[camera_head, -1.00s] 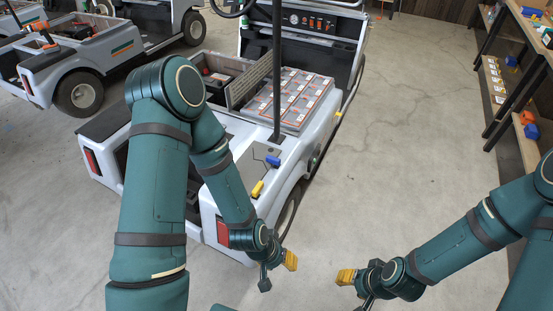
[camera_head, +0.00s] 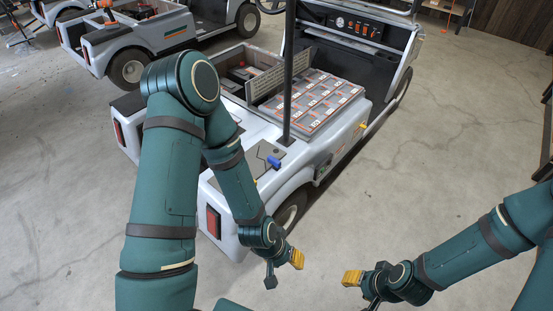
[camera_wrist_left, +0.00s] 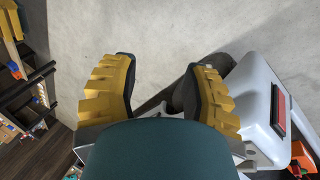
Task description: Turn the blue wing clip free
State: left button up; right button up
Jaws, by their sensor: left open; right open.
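The blue wing clip (camera_head: 274,162) sits on the dark plate at the cart's near corner, close to the foot of the black post. My left gripper (camera_head: 284,269) is open and empty, well below and apart from the clip, in front of the cart. My right gripper (camera_head: 362,287) is open and empty over bare floor to the right. The blue clip cannot be made out in the left wrist view.
The grey cart (camera_head: 232,200) carries a tray of orange-labelled batteries (camera_head: 318,98) behind the black post (camera_head: 289,70). A yellow part (camera_head: 363,126) shows on its right side. More carts (camera_head: 128,40) stand at the back left. The floor (camera_head: 440,150) on the right is clear.

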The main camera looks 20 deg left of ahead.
aim_at(276, 164)
jog(key=i+l+u, duration=0.45)
jog(key=l, duration=0.4)
jog(key=i+l+u, duration=0.1)
jog(key=i, duration=0.4)
jog(key=i+l+u, duration=0.15)
jog(key=i, duration=0.3)
